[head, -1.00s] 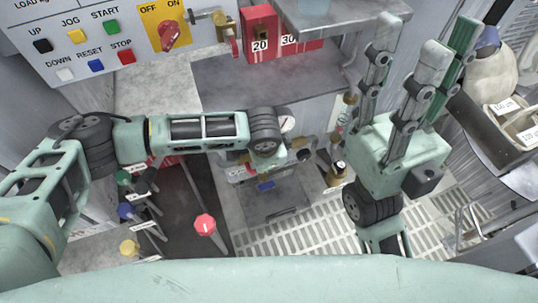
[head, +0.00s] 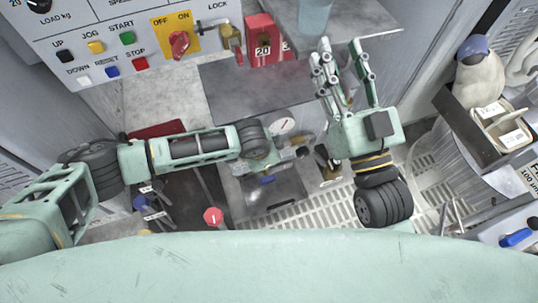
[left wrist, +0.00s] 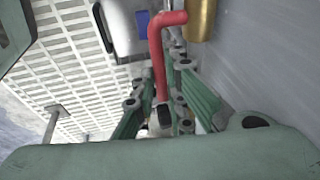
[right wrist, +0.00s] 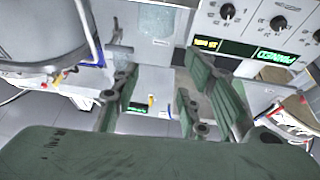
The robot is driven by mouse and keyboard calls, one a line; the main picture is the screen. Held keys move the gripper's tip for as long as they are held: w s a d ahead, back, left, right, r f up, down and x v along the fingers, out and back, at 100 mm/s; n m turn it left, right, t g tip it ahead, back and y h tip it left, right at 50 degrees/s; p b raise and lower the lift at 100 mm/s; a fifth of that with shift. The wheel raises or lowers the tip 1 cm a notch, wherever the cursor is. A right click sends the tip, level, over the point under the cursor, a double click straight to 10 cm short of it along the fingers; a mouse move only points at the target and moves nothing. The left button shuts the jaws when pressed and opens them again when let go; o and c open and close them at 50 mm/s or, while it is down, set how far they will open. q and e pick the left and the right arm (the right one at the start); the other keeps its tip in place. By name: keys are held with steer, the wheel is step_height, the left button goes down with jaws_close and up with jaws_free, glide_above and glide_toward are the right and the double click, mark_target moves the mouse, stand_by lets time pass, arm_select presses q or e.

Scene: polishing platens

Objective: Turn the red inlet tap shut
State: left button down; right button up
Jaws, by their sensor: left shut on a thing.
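The red inlet tap's bent handle (left wrist: 157,50) shows in the left wrist view, running down between the fingers of my left gripper (left wrist: 160,112). My left gripper is shut on the handle. In the head view, my left gripper (head: 272,157) is low in front of the machine by a round gauge, and its fingers and the tap are mostly hidden. My right gripper (head: 343,72) is raised at the right, fingers pointing up, apart from the tap. In the right wrist view, its fingers (right wrist: 160,105) are spread with nothing held between them.
A control panel (head: 100,30) with buttons and a red rotary switch (head: 180,43) is at the upper left. A red-knobbed lever (head: 213,216) stands low in the middle. A grey shelf (head: 365,28) is near my right gripper.

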arm_select(q)
steer(key=shift+s+a+r+t+h+p, duration=0.3)
steer(key=shift+s+r+t+h+p, duration=0.05)
steer(key=shift+h+p, duration=0.75)
steer(key=shift+s+a+r+t+h+p, duration=0.35)
steer(key=shift+h+p, duration=0.55)
steer(key=shift+p, duration=0.25)
arm_select(e)
steer(key=s+d+f+g+h, duration=0.2)
steer(key=f+g, duration=0.4)
steer(key=f, duration=0.5)
steer(key=s+d+f+g+h, duration=0.2)
steer(key=s+f+g, duration=0.2)
steer(key=f+g, duration=0.3)
steer(key=shift+s+d+f+m, duration=0.3)
steer(key=shift+s+d+f, duration=0.1)
steer(key=shift+f, duration=1.5)
arm_select(q)
steer(key=shift+d, duration=0.1)
steer(key=c, duration=1.8)
jaws_free()
steer(key=shift+w, duration=0.1)
steer(key=shift+c, duration=0.2)
steer(key=shift+w, duration=0.15)
steer(key=shift+a+r, duration=0.15)
steer(key=shift+a, duration=0.1)
steer(key=v, duration=1.1)
steer(key=shift+r, duration=0.3)
